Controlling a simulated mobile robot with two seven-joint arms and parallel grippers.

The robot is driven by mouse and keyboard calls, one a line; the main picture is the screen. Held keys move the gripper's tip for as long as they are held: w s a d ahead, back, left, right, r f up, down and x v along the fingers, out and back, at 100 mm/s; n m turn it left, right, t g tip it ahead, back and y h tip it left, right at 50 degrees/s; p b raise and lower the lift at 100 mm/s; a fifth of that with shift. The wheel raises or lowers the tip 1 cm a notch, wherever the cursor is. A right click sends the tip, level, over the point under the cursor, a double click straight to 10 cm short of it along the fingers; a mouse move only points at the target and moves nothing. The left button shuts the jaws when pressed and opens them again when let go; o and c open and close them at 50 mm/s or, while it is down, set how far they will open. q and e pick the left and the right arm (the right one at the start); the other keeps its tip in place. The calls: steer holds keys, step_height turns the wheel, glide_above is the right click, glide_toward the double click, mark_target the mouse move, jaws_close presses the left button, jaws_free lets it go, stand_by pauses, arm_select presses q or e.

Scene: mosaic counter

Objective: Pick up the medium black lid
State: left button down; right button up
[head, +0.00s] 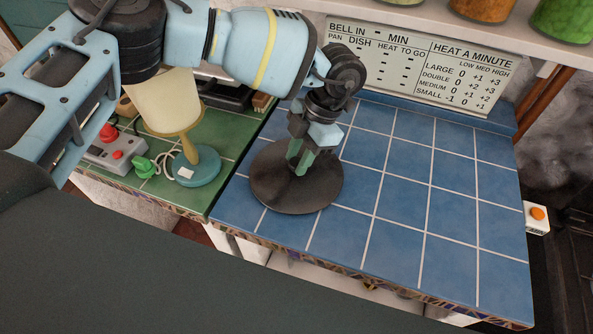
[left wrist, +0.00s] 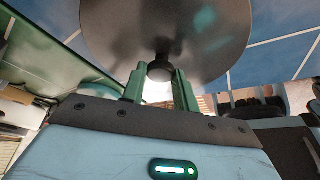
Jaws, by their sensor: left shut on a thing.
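The black lid (head: 297,190) is a dark round disc over the left part of the blue tiled counter in the head view. In the left wrist view the lid (left wrist: 200,30) fills the top middle, with its dark knob (left wrist: 160,71) between the fingers. My left gripper (head: 299,164) comes down onto the lid from above and is shut on its knob. The gripper's green fingers (left wrist: 161,88) stand on both sides of the knob in the left wrist view. I cannot tell whether the lid touches the counter. My right gripper is not in view.
The blue tiled counter (head: 400,210) is clear to the right of the lid. On the green tiles at left stand a lamp (head: 197,166), a green object (head: 145,167) and a grey box with red buttons (head: 115,150). A sign (head: 420,65) stands along the back.

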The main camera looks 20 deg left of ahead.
mark_target(290, 164)
arm_select(q)
steer(key=shift+r, duration=0.15)
